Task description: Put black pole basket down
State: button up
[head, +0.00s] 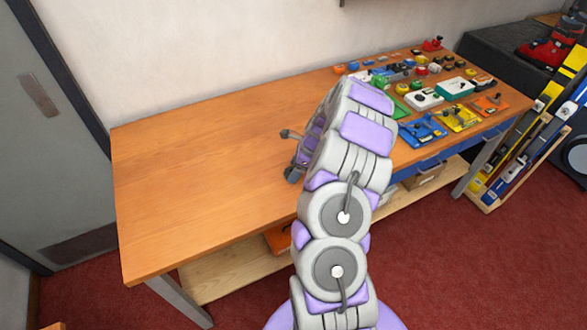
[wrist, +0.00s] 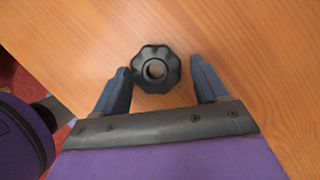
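The black pole basket (wrist: 143,79), a dark lobed ring with a round hole in its middle, shows in the wrist view against the bare wood. It appears to lie flat on the tabletop. My gripper (wrist: 160,66) is open, with one blue-grey finger on either side of the basket. A clear gap shows between the basket and the right finger; the left finger is very close to it, and I cannot tell whether they touch. In the head view my gripper (head: 291,154) is low over the middle of the bench, and I cannot make out the basket there.
The wooden bench (head: 190,165) is bare on its left half. Several coloured ski tools and parts, including a blue tray (head: 422,132) and a yellow one (head: 460,118), cover its right end. A grey door (head: 45,120) stands at left and a ski rack (head: 535,130) at right.

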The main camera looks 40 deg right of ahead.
jog(key=shift+o, duration=1.2)
jog(key=shift+s+d+f, duration=0.1)
jog(key=shift+d+f, duration=0.1)
jog(key=shift+d, duration=0.05)
jog(key=shift+s+a, duration=0.1)
jog(key=shift+a, duration=0.25)
jog(key=p+v, duration=0.2)
jog(key=v, duration=1)
jog(key=shift+r+p, duration=0.35)
